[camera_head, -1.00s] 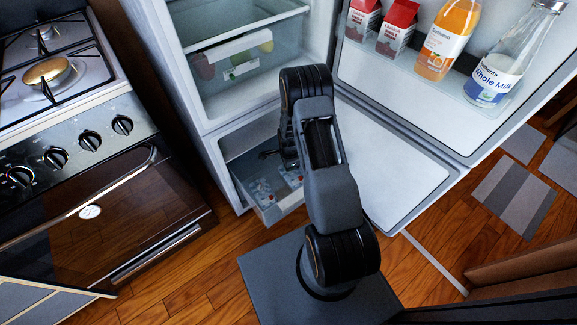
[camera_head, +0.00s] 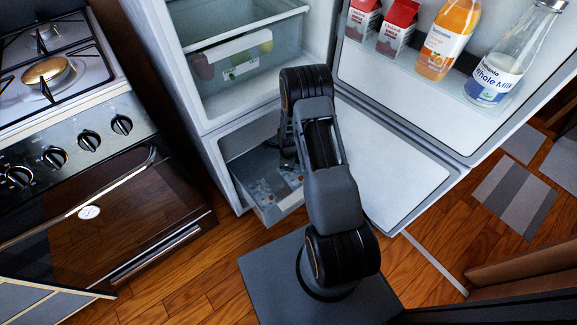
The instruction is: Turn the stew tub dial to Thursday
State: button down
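I cannot make out a stew tub or its dial for certain. The open lower drawer (camera_head: 262,207) of the fridge holds small items with pale, blue and reddish patches (camera_head: 264,191), too small to identify. My gripper (camera_head: 287,152) is inside the lower compartment, above the back part of the drawer. My own arm hides most of it, so its fingers and whether it touches anything cannot be told.
The fridge door (camera_head: 395,170) stands open on the right, with cartons, an orange juice bottle (camera_head: 447,40) and a milk bottle (camera_head: 508,60) on its shelf. A clear bin (camera_head: 232,60) sits above the drawer. The stove (camera_head: 75,150) stands left, with floor between.

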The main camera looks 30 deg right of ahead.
dwell(0.3)
jog(key=c, duration=1.2)
grip_release()
jog(key=shift+c, duration=0.2)
notch_tip(320, 180, up, 12)
jog(key=p, duration=0.4)
